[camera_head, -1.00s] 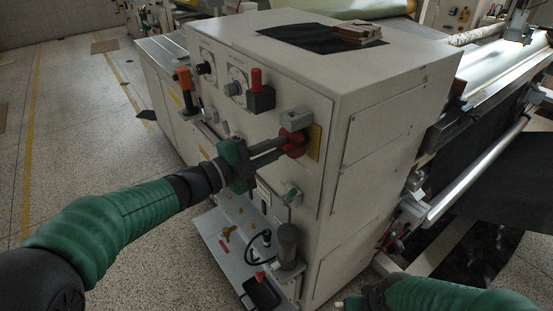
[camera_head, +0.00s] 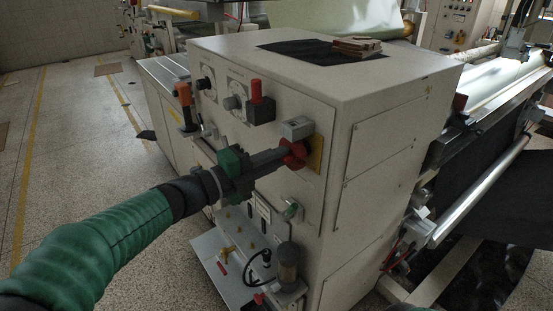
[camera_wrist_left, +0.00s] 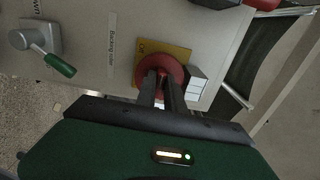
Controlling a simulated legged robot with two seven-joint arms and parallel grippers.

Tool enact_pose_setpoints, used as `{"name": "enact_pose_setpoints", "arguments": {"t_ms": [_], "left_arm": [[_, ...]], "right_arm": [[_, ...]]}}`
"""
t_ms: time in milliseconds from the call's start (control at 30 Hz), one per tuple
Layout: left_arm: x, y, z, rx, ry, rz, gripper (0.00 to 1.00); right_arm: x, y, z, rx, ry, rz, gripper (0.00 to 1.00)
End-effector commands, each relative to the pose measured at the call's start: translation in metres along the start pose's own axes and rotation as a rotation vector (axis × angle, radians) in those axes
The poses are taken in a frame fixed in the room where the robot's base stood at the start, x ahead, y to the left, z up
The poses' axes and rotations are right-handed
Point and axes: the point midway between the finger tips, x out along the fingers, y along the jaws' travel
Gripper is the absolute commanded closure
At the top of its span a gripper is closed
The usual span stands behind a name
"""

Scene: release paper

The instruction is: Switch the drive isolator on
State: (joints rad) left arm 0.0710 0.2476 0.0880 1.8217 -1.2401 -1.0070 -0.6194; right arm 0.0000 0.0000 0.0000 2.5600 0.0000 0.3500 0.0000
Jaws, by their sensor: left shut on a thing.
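The drive isolator is a red rotary knob (camera_head: 294,154) on a yellow plate (camera_head: 316,154), on the front of the beige machine cabinet near its right edge. In the left wrist view the red knob (camera_wrist_left: 160,70) sits on the yellow plate (camera_wrist_left: 180,53), which has small partly hidden lettering. My left gripper (camera_head: 284,156) reaches in from the left and is shut on the red knob, its fingers hiding part of it. The knob's setting cannot be read.
Above the isolator is a grey box (camera_head: 296,128). A red-handled lever (camera_head: 256,92) and an orange-handled lever (camera_head: 185,95) stand to the left. A green-handled lever (camera_head: 291,209) is below. A shelf (camera_head: 222,265) with small items sits low on the front.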

Motion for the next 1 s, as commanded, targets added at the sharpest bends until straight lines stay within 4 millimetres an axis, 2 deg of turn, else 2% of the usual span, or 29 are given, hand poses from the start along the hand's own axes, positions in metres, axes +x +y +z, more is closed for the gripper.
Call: {"name": "enact_pose_setpoints", "arguments": {"t_ms": [33, 100, 133, 300, 567, 667, 767, 1000], "left_arm": [[0.001, 0.006, -0.003, -0.002, 0.007, 0.011, 1.00], [0.001, 0.006, -0.003, -0.003, 0.007, 0.011, 1.00], [0.001, 0.007, -0.003, -0.003, 0.007, 0.011, 0.85], [0.001, 0.005, -0.002, -0.002, 0.005, 0.008, 0.65], [0.000, 0.003, -0.001, -0.002, 0.003, 0.005, 0.65], [-0.007, 0.002, 0.000, -0.001, 0.000, 0.005, 0.65], [-0.025, 0.001, 0.001, -0.001, -0.002, 0.006, 0.65], [-0.095, 0.001, 0.001, -0.002, -0.003, 0.006, 0.65]], "right_arm": [[0.001, 0.000, 0.000, 0.000, 0.000, 0.000, 0.33], [0.001, 0.000, 0.000, 0.000, 0.000, 0.000, 0.33], [0.001, 0.000, 0.000, 0.000, 0.000, 0.000, 0.33], [0.001, 0.000, 0.000, 0.000, 0.000, 0.000, 0.33], [0.000, 0.000, 0.000, 0.000, 0.000, 0.000, 0.33], [-0.001, 0.000, 0.000, 0.000, 0.000, 0.000, 0.33], [-0.004, 0.000, -0.001, 0.000, 0.000, 0.000, 0.33], [-0.012, 0.000, -0.003, 0.000, 0.000, 0.000, 0.33]]}}
